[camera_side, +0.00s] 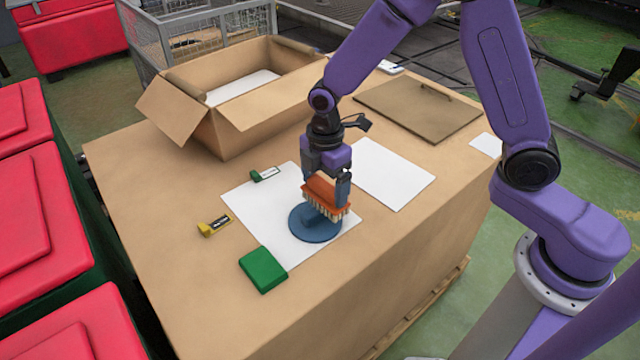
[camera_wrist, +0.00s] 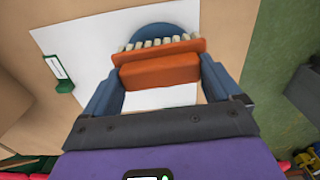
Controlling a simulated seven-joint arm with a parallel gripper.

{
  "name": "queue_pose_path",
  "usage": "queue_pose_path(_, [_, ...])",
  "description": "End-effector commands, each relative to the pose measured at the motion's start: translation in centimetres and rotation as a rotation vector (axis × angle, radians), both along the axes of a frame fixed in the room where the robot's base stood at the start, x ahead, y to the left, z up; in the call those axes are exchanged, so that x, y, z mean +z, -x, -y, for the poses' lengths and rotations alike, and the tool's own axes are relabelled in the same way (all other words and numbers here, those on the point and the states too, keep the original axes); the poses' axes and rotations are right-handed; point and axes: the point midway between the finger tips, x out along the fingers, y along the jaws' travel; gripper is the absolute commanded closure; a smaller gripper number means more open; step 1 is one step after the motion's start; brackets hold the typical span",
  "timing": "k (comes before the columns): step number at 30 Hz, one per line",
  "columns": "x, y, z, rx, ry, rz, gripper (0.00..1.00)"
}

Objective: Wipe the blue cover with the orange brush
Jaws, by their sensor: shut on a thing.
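My gripper (camera_side: 328,188) is shut on the orange brush (camera_side: 321,189), whose pale bristles point down. The round blue cover (camera_side: 312,231) lies on a white sheet (camera_side: 247,200) near the front of the cardboard-brown table. The brush is over the cover's upper part; I cannot tell for sure whether the bristles touch it. In the wrist view the brush (camera_wrist: 160,71) sits between the two blue fingers, with the bristle row in front of the cover (camera_wrist: 153,32). The brush hides part of the cover.
A green block (camera_side: 263,269), a yellow-and-black labelled item (camera_side: 214,226) and a green labelled holder (camera_side: 265,174) lie around the sheet. An open carton (camera_side: 225,130) stands at the back left. A second white sheet (camera_side: 393,174) and a brown board (camera_side: 417,108) lie right.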

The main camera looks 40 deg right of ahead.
Motion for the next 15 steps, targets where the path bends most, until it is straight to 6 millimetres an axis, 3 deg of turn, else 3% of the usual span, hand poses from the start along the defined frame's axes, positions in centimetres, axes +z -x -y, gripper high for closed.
queue_pose_path(15, [-0.1, -0.3, -3.8, 0.002, -0.001, 0.001, 0.33])
